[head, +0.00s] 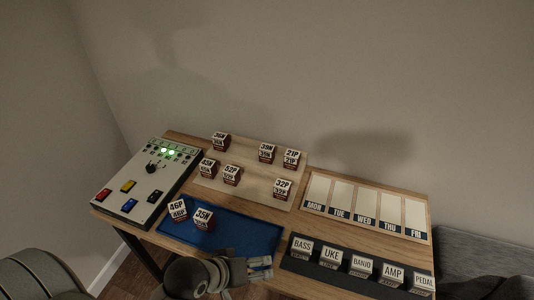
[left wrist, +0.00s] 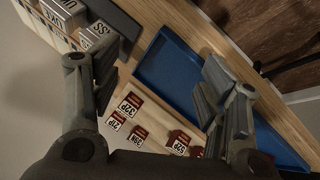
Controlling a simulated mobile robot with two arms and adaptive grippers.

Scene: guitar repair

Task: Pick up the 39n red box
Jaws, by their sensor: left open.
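The 39N red box (head: 267,153) is a small dark red block with a white label. It stands on the pale wooden board at the back of the table, between the 36N and 21P boxes. In the left wrist view the 39N box (left wrist: 138,136) lies below the gap between the fingers, beside the 32P and 21P boxes. My left gripper (head: 262,268) is over the front edge of the blue tray, well in front of the box. Its fingers (left wrist: 158,85) are spread apart with nothing between them. My right gripper does not show.
The blue tray (head: 235,234) holds the 46P and 35N boxes. Other boxes, such as 52P (head: 231,175), share the pale board (head: 252,186). A control panel (head: 150,181) stands left, a weekday rack (head: 366,205) right. Labelled holders (head: 361,266) line the front right.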

